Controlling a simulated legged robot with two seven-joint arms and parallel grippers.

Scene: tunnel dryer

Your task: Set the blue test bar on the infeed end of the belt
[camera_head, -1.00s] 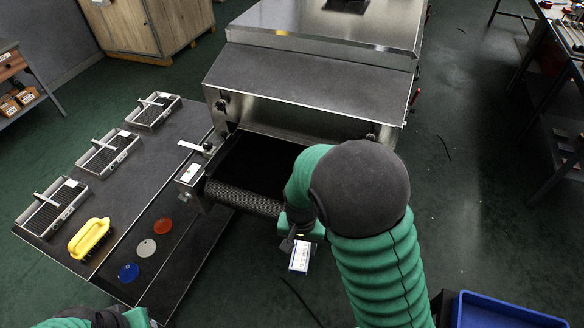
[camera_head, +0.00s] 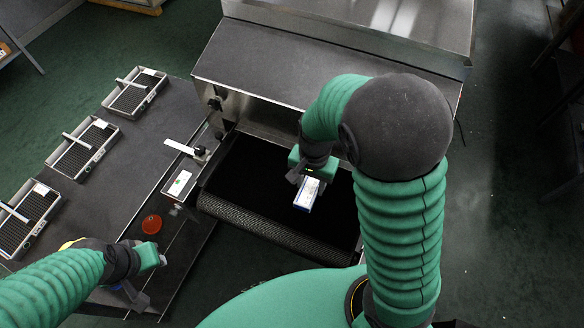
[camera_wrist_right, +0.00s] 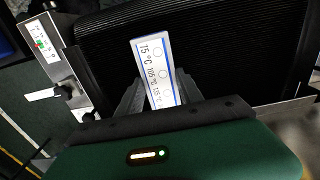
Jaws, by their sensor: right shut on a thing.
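The blue test bar (camera_head: 307,193) has a white printed label and blue edges. My right gripper (camera_head: 304,178) is shut on it and holds it over the near end of the black belt (camera_head: 245,180). In the right wrist view the test bar (camera_wrist_right: 157,75) sticks out from between the fingers (camera_wrist_right: 160,100), with the ribbed belt (camera_wrist_right: 230,50) behind it. I cannot tell whether the bar touches the belt. My left gripper (camera_head: 142,280) is low at the left, above the side table; its fingertips are unclear.
The dryer hood (camera_head: 320,70) rises behind the belt. A bracket with a white label (camera_head: 180,183) stands at the belt's left edge. The side table (camera_head: 150,150) holds several wire-topped trays (camera_head: 83,148) and a red disc (camera_head: 151,224).

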